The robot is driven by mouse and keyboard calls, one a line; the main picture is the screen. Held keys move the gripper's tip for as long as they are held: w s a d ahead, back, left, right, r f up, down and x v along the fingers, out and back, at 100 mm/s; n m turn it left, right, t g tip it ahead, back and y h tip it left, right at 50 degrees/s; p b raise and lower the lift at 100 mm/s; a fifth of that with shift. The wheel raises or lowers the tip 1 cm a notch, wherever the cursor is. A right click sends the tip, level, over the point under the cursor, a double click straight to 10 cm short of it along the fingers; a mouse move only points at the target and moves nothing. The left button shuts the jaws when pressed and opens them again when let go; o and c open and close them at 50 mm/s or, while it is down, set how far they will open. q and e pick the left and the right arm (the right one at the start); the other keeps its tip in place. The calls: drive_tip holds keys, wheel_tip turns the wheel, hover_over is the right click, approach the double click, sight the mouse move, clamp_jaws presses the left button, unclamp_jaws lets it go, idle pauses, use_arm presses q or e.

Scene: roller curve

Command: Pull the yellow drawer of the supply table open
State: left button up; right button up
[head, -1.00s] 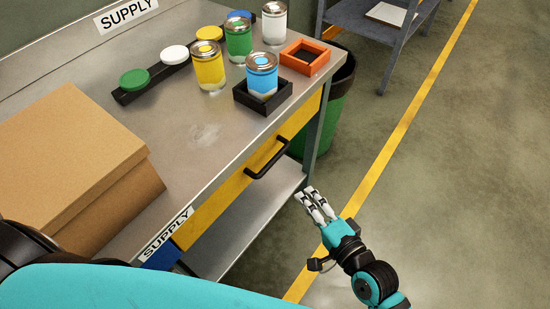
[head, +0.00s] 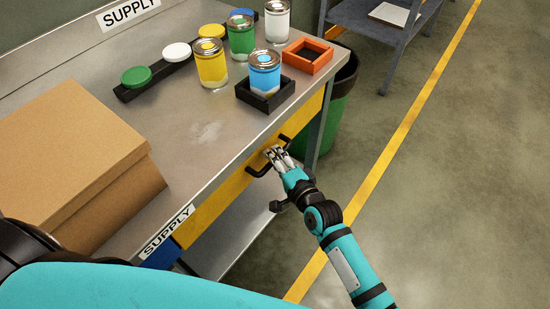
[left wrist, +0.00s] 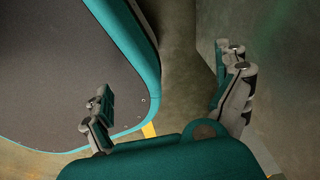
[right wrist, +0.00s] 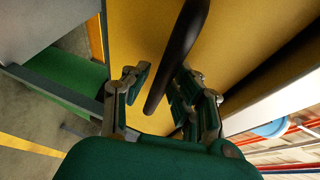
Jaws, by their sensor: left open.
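The yellow drawer (head: 214,207) is in the front of the supply table (head: 195,185) and looks closed. Its dark bar handle (head: 258,172) is partly hidden by my right gripper (head: 275,153). In the right wrist view the handle (right wrist: 181,45) runs between the fingers of my right gripper (right wrist: 163,88), in front of the yellow drawer face (right wrist: 240,45). The fingers are part-way together, one on each side of the bar. I cannot tell whether both press on it. My left gripper (left wrist: 167,82) is open and empty, beside a dark panel with teal edges.
A cardboard box (head: 75,150) stands on the table's near left. Several paint cans, including a blue one (head: 264,75) in a black tray (head: 262,102), and an orange tray (head: 308,57) are on top. A green bin (head: 335,115) stands by the table's right end. Floor at right is clear.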

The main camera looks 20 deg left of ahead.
use_arm(q)
drive_tip(key=shift+s, duration=0.2)
use_arm(e)
clamp_jaws()
idle(0.4)
